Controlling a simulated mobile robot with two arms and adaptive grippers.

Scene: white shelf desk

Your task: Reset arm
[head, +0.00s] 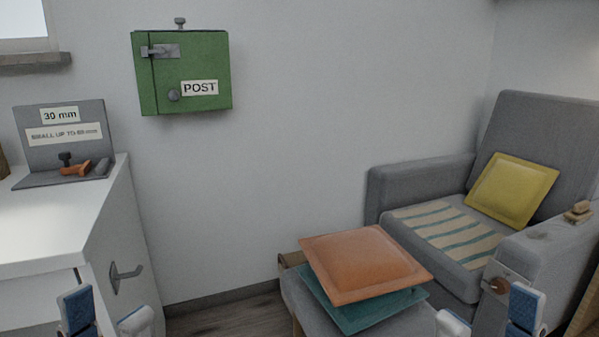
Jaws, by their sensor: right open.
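My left gripper (107,316) shows at the bottom left of the head view, in front of the white desk (50,215). Its two blue-and-white fingers stand apart with nothing seen between them, so it is open. My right gripper (489,317) shows at the bottom right, in front of the grey armchair (415,185). Its fingers are also spread apart and hold nothing that I can see. Only the finger ends of both grippers are in view; the rest of both arms is outside the picture.
An orange cushion (365,262) lies on a teal cushion (368,312) on a grey footstool (305,305). A yellow cushion (513,188) leans in the armchair. A green post box (195,65) hangs on the wall. A grey stand (62,150) with small tools is on the desk.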

